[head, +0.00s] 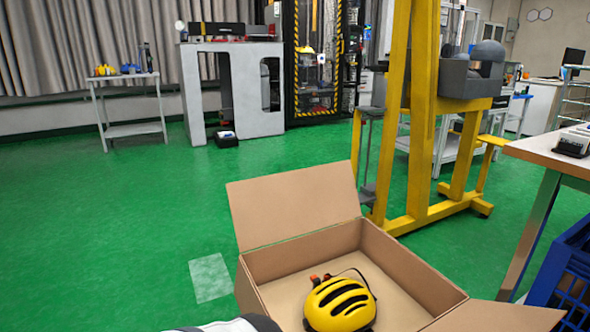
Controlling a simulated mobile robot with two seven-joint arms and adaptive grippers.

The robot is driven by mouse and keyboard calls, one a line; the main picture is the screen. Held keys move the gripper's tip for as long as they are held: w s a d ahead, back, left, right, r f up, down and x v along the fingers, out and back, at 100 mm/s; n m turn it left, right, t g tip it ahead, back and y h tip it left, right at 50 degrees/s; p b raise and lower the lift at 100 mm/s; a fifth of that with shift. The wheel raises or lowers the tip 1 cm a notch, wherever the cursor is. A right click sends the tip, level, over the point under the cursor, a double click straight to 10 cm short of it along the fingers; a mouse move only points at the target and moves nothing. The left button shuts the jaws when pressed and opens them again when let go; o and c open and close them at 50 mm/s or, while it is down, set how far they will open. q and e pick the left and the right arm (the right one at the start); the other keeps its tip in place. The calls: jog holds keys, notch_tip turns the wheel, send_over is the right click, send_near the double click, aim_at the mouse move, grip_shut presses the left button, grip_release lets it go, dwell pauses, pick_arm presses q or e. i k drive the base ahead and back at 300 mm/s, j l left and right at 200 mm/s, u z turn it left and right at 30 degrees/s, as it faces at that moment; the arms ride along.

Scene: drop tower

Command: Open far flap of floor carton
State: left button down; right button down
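The floor carton (405,268) is a brown cardboard box at the bottom centre, open at the top. Its far flap (293,204) stands up from the far edge, swung clear of the opening. Another flap (497,318) sticks outward at the lower right, cut off by the picture's edge. A yellow helmet (341,304) with black vents and a dark strap lies inside. A small red and black item (318,280) sits beside it. Neither gripper shows. A white and dark rounded part at the bottom edge, left of the carton, may be mine. The carton's near side is out of view.
A yellow frame tower (421,130) stands behind the carton to the right. A table (548,152) and a blue crate (569,275) are at the right edge. A pale floor patch (210,278) lies left of the carton. The green floor at left is clear.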

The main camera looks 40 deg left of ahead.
aim_at(270, 209)
jog(key=j+z, duration=0.15)
jog(key=j, duration=0.3)
jog(key=k+j+z, duration=0.15)
jog(key=j, duration=0.35)
jog(key=j+z, duration=0.1)
jog(key=j, duration=0.35)
jog(key=i+j+z, duration=0.1)
jog(key=j+z, duration=0.3)
jog(key=j, duration=1)
jog(key=k+j+z, duration=0.15)
jog(key=j+z, duration=0.2)
jog(key=j, duration=1.05)
